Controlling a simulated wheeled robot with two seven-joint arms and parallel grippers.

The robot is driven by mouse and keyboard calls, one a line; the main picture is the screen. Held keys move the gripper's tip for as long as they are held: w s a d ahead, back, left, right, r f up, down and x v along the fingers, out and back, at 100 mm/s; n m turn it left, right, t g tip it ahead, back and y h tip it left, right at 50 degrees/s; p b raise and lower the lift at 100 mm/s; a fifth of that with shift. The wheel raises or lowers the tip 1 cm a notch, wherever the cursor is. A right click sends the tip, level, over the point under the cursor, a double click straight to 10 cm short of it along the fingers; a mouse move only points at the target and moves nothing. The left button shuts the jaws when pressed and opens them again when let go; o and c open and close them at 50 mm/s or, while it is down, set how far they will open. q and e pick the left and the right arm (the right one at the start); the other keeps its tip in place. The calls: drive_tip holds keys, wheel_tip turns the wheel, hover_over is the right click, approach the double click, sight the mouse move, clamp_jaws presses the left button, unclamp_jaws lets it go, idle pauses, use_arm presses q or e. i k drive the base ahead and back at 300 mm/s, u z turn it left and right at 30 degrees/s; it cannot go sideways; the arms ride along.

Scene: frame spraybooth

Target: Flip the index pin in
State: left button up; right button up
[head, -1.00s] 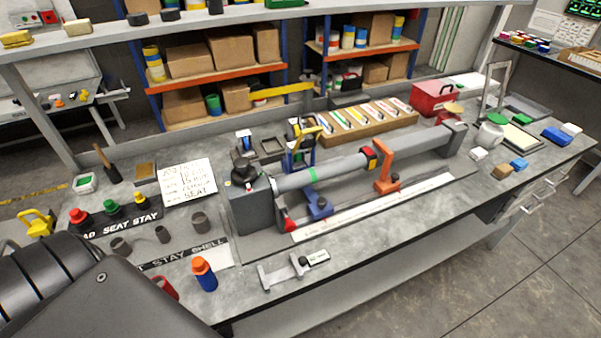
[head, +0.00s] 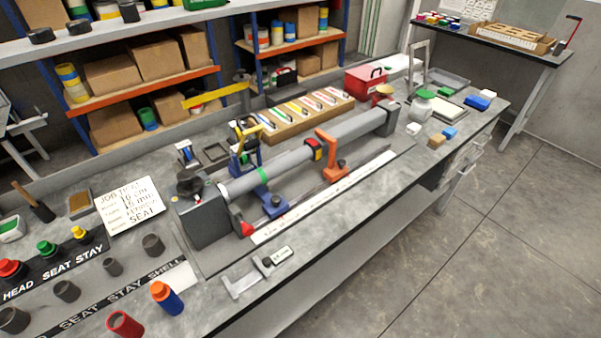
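A long grey tube (head: 290,159) lies in a bench fixture with a dark grey end block (head: 204,220) at its left and a smaller end block (head: 388,116) at its right. A black knob (head: 190,184) tops the left block. A small red part (head: 246,229) sits at the foot of that block; I cannot tell whether it is the index pin. A blue support (head: 273,205) and an orange support (head: 330,160) stand along the tube. Neither gripper is in view.
A grey metal gauge (head: 248,277) lies in front of the fixture. An orange-capped blue bottle (head: 167,298) and a red cup (head: 124,324) stand at the front left. A job card (head: 130,206) lies behind. A coloured-strip tray (head: 305,118) sits behind the tube. The floor at right is clear.

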sight(248, 230)
drive_tip(key=u, duration=1.1)
drive_tip(key=k, duration=1.05)
drive_tip(key=z, duration=1.65)
